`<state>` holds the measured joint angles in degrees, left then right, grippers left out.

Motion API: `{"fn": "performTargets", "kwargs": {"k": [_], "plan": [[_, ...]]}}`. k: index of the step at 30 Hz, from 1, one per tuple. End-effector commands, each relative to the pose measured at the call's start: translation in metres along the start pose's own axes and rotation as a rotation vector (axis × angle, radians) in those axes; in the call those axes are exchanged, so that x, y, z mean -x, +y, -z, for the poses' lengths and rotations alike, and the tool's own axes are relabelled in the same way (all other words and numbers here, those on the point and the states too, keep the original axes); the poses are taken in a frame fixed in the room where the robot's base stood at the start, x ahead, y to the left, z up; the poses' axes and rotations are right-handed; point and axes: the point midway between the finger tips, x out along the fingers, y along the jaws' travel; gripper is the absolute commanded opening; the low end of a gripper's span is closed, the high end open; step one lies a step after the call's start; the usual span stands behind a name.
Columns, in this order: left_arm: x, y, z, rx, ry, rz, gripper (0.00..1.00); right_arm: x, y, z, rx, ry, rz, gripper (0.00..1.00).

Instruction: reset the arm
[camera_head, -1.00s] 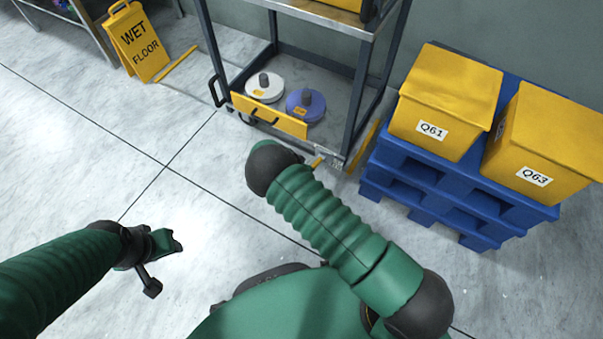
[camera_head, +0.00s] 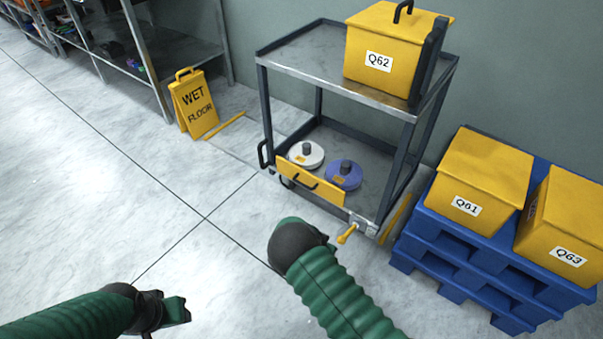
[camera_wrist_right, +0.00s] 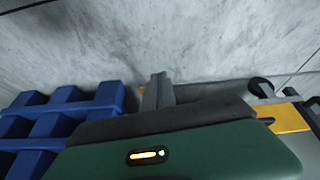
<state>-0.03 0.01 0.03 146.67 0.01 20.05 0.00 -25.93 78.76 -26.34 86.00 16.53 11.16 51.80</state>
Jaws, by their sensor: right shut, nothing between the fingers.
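My right arm (camera_head: 335,290) comes up from the bottom of the head view and ends in a dark rounded joint (camera_head: 297,245) in front of the cart. The right gripper is hidden behind it there. In the right wrist view the grey fingers of my right gripper (camera_wrist_right: 158,90) show beyond my green wrist housing, together and empty. My left gripper (camera_head: 176,309) is low at the left of the head view, over bare floor. No object shows in it, and its finger gap is unclear.
A grey cart (camera_head: 350,84) carries a yellow box Q62 (camera_head: 372,75) on top, with a white reel (camera_head: 306,155) and a purple reel (camera_head: 343,176) below. A blue pallet (camera_head: 470,265) bears yellow boxes Q61 (camera_head: 482,170) and Q63 (camera_head: 572,225). A wet floor sign (camera_head: 195,105) stands left of the cart.

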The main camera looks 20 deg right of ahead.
Motion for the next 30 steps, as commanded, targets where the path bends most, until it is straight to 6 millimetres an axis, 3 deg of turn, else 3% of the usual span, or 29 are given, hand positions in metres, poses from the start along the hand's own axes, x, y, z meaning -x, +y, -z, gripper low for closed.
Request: {"fn": "performTargets", "kwargs": {"k": [2,5,8,12,15,18,21,27,28,30], "plan": [[0.000,0.000,0.000,0.001,0.000,0.000,0.43,0.004,0.000,0.002,0.001,-0.004,0.002,0.00],[0.000,0.000,0.000,0.001,0.000,0.000,0.43,0.029,0.005,0.009,0.009,-0.036,0.012,0.00],[0.000,0.000,0.000,0.001,0.000,0.000,0.43,0.079,0.017,0.016,0.057,-0.099,0.045,0.00],[0.000,0.000,0.000,0.001,0.000,0.000,0.43,0.165,0.044,0.012,0.204,-0.182,0.132,0.00],[0.000,0.000,0.000,0.001,0.000,0.000,0.43,0.217,0.066,0.003,0.331,-0.203,0.195,0.00],[0.000,0.000,0.000,0.001,0.000,0.000,0.43,0.255,0.087,-0.009,0.451,-0.201,0.244,0.00],[0.000,0.000,0.000,0.001,0.000,0.000,0.43,0.285,0.108,-0.020,0.559,-0.185,0.278,0.00],[0.000,0.000,0.000,0.001,0.000,0.000,0.43,0.324,0.151,-0.044,0.766,-0.130,0.310,0.00],[0.022,0.000,0.005,0.001,-0.002,0.000,0.43,0.344,0.151,-0.035,0.768,-0.132,0.310,0.00],[0.047,0.000,0.011,0.001,0.000,0.000,0.43,0.365,0.152,-0.025,0.766,-0.137,0.308,0.00]]}}
